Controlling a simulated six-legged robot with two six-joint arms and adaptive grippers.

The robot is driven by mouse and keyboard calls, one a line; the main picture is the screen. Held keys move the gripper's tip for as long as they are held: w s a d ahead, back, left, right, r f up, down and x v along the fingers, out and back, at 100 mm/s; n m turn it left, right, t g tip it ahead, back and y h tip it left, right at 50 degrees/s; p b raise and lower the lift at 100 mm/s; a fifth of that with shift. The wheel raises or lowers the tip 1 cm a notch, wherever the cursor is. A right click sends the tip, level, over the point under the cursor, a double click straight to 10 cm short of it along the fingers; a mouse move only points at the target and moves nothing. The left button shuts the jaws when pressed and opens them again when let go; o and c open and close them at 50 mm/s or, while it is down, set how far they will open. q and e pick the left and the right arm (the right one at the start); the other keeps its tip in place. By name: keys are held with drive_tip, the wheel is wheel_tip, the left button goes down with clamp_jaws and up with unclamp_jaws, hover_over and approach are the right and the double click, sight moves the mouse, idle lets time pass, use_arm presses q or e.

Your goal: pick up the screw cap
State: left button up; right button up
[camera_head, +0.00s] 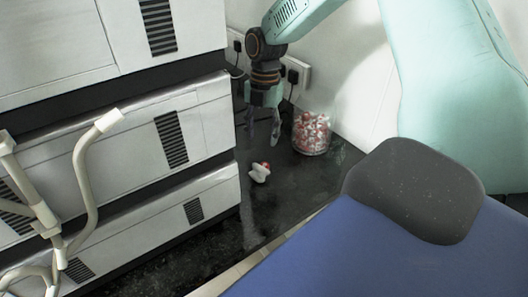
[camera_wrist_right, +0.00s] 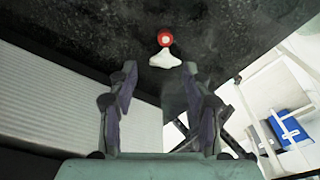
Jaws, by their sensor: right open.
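The screw cap (camera_head: 261,172), small and white with a red part, lies on the black bench top in the head view. It also shows in the right wrist view (camera_wrist_right: 165,56), ahead of the fingertips, its red end farther away. My right gripper (camera_head: 263,132) points down over the bench, behind the cap in the head view. It is open, and the wrist view shows nothing between its fingers (camera_wrist_right: 159,82). The cap is apart from both fingers. My left gripper is not in view.
A clear jar (camera_head: 311,133) of red and white caps stands right of my right gripper. White stacked instruments (camera_head: 120,130) with vents rise on the left, with pale tubes (camera_head: 85,165) in front. Wall sockets (camera_head: 297,72) are behind. Bare bench (camera_head: 290,195) surrounds the cap.

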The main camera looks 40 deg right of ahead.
sight(266, 164)
drive_tip(key=shift+f+b, duration=0.3)
drive_tip(key=shift+f, duration=0.35)
drive_tip(key=shift+s+f, duration=0.15)
drive_tip(key=shift+f, duration=0.05)
drive_tip(key=shift+f+b, duration=0.45)
drive_tip(key=shift+f, duration=1.05)
drive_tip(key=f, duration=0.1)
drive_tip(key=f+b, duration=0.1)
drive_tip(key=f, duration=0.2)
drive_tip(key=shift+s+d+f, duration=0.15)
drive_tip(key=shift+s+d, duration=0.05)
drive_tip(key=shift+s, duration=0.15)
drive_tip(key=shift+w+f, duration=0.15)
drive_tip(key=shift+f, duration=0.05)
drive_tip(key=shift+a+r, duration=0.1)
drive_tip(key=shift+r, duration=0.05)
drive_tip(key=shift+c, duration=1.4)
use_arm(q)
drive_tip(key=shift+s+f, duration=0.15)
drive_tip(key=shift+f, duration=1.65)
use_arm(e)
drive_tip(key=c, duration=0.5)
